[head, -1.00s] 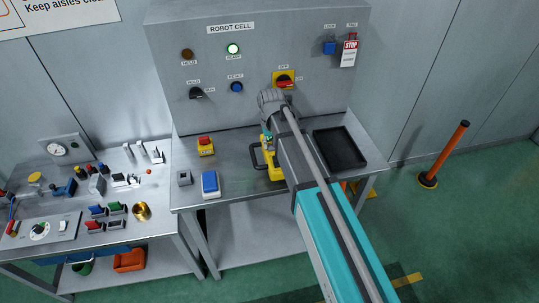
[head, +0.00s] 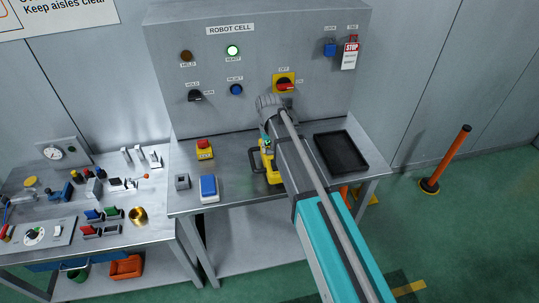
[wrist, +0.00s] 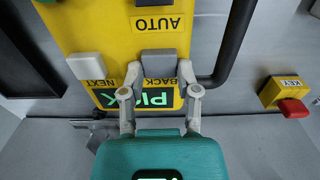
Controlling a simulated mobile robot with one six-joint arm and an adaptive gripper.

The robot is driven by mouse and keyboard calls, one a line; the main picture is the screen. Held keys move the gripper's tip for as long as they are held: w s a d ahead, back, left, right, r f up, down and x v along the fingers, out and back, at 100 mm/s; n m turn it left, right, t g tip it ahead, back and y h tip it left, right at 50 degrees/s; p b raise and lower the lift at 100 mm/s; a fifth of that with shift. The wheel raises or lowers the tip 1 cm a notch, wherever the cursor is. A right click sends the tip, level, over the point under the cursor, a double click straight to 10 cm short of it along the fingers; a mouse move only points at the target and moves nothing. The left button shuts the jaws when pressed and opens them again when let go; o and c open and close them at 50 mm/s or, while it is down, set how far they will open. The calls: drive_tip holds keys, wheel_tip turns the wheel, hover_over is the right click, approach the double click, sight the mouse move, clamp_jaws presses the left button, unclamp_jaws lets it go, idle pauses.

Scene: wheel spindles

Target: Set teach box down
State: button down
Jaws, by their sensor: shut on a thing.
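The teach box (head: 270,168) is a yellow panel with a black loop handle, over the middle of the steel bench top. The arm hides much of it in the head view. In the wrist view the teach box (wrist: 88,30) shows AUTO, NEXT and BACK labels, grey buttons and a lit green screen reading PICK, partly covered. My gripper (wrist: 160,72) has its two fingers on either side of a grey block on the box, near the BACK label, shut on it. I cannot tell whether the box touches the bench.
A black tray (head: 341,152) lies right of the box. The ROBOT CELL panel (head: 262,60) rises behind. Bare bench lies between the stop button and teach box.

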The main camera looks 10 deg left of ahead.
drive_tip(key=shift+w+a+f+b, duration=0.1)
drive_tip(key=shift+w+f+b, duration=0.2)
drive_tip(key=shift+f, duration=0.2)
drive_tip(key=shift+s+f+b, duration=0.1)
drive_tip(key=shift+f+b, duration=1.2)
drive_tip(key=shift+c, duration=1.7)
unclamp_jaws()
drive_tip(key=shift+r, duration=0.15)
wheel_tip(320, 180, up, 12)
drive_tip(key=p, duration=1.2)
drive_tip(key=shift+s, duration=0.1)
